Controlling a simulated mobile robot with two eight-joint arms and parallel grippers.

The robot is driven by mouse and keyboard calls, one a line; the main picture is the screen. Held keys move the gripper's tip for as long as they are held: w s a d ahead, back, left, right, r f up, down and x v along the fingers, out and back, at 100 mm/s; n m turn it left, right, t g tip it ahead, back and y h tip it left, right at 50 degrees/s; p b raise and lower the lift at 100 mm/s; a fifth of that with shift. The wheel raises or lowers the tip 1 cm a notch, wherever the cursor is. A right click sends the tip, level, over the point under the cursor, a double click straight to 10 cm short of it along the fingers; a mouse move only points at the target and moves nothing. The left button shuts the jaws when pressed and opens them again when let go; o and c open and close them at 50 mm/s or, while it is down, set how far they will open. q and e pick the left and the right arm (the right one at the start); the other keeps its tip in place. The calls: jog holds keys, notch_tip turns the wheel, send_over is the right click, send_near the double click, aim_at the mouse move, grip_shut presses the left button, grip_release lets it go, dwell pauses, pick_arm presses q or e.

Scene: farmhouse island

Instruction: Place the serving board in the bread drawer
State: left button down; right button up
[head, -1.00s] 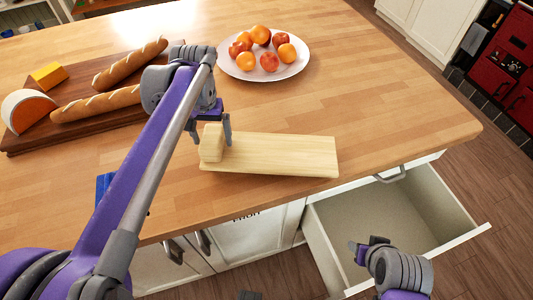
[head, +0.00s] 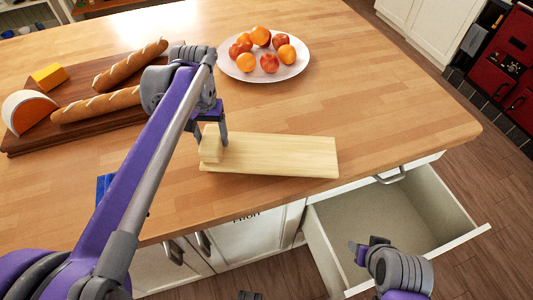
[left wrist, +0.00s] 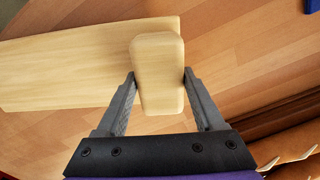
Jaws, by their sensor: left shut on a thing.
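The serving board (head: 285,155) is a pale wooden plank with a raised block handle (head: 210,147) at its left end. It lies flat on the island top near the front edge. My left gripper (head: 210,134) is shut on the handle. The left wrist view shows the board (left wrist: 70,70) and both fingers against the sides of the handle (left wrist: 158,75). The bread drawer (head: 375,222) is pulled out below the counter, right of the board, and looks empty. My right gripper (head: 360,251) is over the drawer's front left part; its jaw opening is unclear.
A white plate (head: 232,70) of fruit stands behind the board. A dark board (head: 30,143) with baguettes, cheese and a wedge lies at the left. The island top right of the serving board is clear. A drawer handle (head: 390,176) shows under the counter edge.

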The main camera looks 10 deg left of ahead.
pick_arm(q)
jog(key=shift+r+p, duration=1.5)
jog(key=shift+r, duration=0.95)
pick_arm(e)
jog(key=r, duration=0.2)
jog(key=w+r, duration=0.1)
jog(key=r, duration=0.1)
jog(key=shift+w, duration=0.15)
pick_arm(q)
jog(key=shift+f, duration=0.1)
